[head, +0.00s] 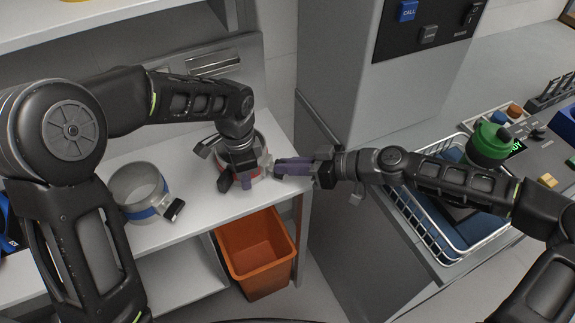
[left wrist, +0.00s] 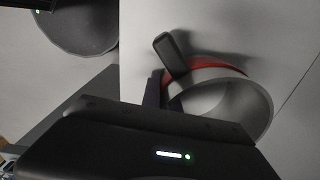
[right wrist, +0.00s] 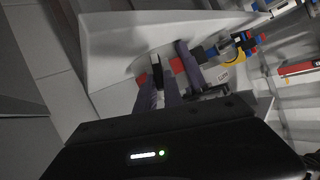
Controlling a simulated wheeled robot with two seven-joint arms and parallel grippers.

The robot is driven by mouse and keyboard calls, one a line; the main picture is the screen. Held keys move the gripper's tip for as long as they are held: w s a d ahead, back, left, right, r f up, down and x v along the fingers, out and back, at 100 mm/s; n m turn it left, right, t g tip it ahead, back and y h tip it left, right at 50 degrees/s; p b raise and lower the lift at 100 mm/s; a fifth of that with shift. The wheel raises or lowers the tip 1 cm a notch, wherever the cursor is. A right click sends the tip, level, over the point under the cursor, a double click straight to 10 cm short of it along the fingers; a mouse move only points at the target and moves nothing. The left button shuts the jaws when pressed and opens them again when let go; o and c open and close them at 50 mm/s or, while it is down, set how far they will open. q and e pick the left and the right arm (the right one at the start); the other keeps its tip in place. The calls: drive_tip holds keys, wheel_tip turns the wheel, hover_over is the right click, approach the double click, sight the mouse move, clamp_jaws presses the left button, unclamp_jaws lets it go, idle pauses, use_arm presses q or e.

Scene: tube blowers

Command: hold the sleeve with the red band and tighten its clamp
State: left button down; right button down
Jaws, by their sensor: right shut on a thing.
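The sleeve with the red band (head: 262,150) stands on the white shelf, partly hidden behind my left gripper. Its pale open ring and red band (left wrist: 222,68) show in the left wrist view. My left gripper (head: 236,182) is at the sleeve's near side, pointing down. My right gripper (head: 277,168) comes from the right and is shut on a small part of the clamp (right wrist: 157,74) beside the red band. The left gripper's purple finger (right wrist: 188,62) stands just right of it in the right wrist view.
A second sleeve with a blue band (head: 138,190) and a black-tipped clamp (head: 173,210) stands left on the shelf (head: 195,218). An orange bin (head: 257,250) is below. A grey cabinet (head: 350,215) and a wire basket (head: 450,250) are to the right.

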drive_tip(key=shift+w+d+f+m+g+y, duration=0.15)
drive_tip(key=shift+m+g+y, duration=0.1)
drive_tip(key=shift+m, duration=0.3)
drive_tip(key=shift+w+a+r+m+g+y, duration=0.15)
drive_tip(key=shift+m+g, duration=0.1)
drive_tip(key=shift+m, duration=0.3)
drive_tip(key=shift+d+f, duration=0.1)
drive_tip(key=c, duration=1.5)
unclamp_jaws()
drive_tip(key=shift+o, duration=0.2)
wheel_tip(320, 180, up, 10)
